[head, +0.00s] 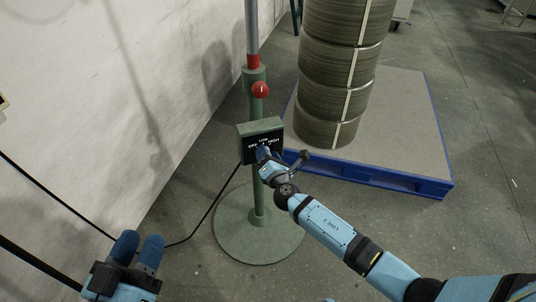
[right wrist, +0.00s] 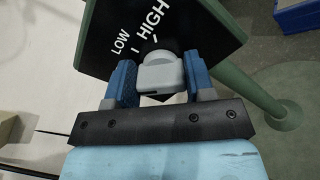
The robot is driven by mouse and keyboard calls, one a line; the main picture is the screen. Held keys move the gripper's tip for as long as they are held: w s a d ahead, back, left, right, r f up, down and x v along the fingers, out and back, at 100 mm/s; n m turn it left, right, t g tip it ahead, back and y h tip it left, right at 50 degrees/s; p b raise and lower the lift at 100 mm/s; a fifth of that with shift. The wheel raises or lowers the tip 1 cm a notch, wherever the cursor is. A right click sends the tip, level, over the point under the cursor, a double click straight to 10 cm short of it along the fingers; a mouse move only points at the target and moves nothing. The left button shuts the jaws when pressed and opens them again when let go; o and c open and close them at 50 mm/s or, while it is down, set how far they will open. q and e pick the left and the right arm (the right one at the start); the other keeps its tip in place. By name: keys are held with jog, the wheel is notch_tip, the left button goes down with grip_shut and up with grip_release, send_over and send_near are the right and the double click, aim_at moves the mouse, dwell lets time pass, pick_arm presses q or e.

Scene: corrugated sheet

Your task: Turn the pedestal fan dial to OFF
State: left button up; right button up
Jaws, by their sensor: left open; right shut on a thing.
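The pedestal fan's green control box (head: 261,131) sits on its green post, with a black label panel facing me. In the right wrist view the panel (right wrist: 105,50) shows the words LOW and HIGH with tick marks. OFF is not visible there, and in the head view the lettering is tiny and partly covered. The grey dial (right wrist: 160,73) sits between the blue fingers of my right gripper (head: 263,153), which is shut on it. Which mark the dial points to, I cannot tell. My left gripper (head: 138,250) is open and empty at the lower left, away from the fan.
The fan's round green base (head: 240,235) rests on the concrete floor. A red knob (head: 261,90) is on the post above the box. Strapped coils (head: 335,75) stand on a blue-edged pallet (head: 400,182) behind right. A pale wall and black cables (head: 205,217) are left.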

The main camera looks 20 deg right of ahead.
pick_arm(q)
jog(key=shift+w+r, duration=0.1)
jog(key=shift+r, duration=0.15)
pick_arm(e)
jog(key=shift+w+r, duration=0.1)
jog(key=o, duration=0.9)
pick_arm(q)
notch_tip(320, 180, up, 3)
jog(key=shift+a+f+t+p, duration=0.1)
jog(key=shift+a+t+p, duration=0.05)
jog(key=shift+t+p, duration=0.8)
pick_arm(e)
jog(key=s, duration=1.4)
jog(key=shift+d, duration=0.1)
pick_arm(q)
jog(key=shift+s, duration=0.2)
